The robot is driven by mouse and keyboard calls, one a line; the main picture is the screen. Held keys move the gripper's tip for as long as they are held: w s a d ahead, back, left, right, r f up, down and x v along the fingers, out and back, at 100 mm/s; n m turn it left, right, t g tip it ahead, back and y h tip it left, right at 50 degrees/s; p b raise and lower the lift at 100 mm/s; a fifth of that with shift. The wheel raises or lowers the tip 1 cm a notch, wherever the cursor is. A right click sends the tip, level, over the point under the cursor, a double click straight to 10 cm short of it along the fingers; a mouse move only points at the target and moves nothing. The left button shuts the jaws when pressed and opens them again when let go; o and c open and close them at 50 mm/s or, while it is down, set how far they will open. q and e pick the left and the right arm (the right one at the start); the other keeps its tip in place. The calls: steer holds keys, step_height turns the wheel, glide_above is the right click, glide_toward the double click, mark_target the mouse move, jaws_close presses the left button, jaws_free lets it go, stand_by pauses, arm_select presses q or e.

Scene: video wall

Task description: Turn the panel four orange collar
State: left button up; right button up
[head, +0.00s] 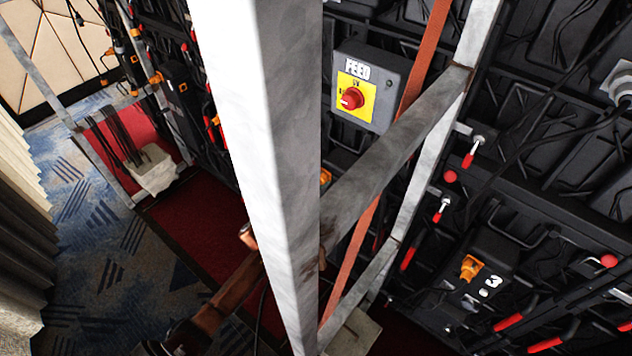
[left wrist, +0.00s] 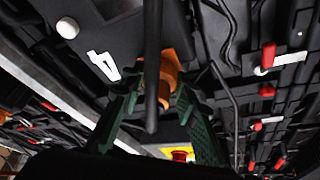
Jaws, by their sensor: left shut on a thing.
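In the left wrist view, the orange collar (left wrist: 169,70) sits on the dark panel beside a white number 4 (left wrist: 104,66). My left gripper (left wrist: 158,92) has its green fingers on either side of the collar and is shut on it. A black cable or bar runs down in front of the collar and hides part of it. In the head view, a copper-coloured arm link of mine reaches up from the bottom left and passes behind the pale post (head: 265,130), which hides the gripper there. My right gripper is not in view.
A grey FEED box (head: 366,85) with a red knob stands beyond the slanted metal brace (head: 395,150). Panel 3 has its own orange collar (head: 470,268). Red-tipped levers and loose black cables lie across the panels. Open carpet (head: 110,240) lies at left.

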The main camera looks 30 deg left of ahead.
arm_select(q)
steer(key=shift+a+m+g+h, duration=0.15)
steer(key=shift+m+g+h, duration=0.15)
steer(key=shift+m, duration=0.7)
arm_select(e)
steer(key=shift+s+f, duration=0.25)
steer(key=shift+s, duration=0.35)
arm_select(q)
steer(key=o, duration=1.1)
steer(key=shift+o, duration=0.2)
steer(key=shift+s, duration=0.1)
steer(key=v, duration=1.1)
steer(key=shift+s+a, duration=0.25)
steer(key=shift+s, duration=0.05)
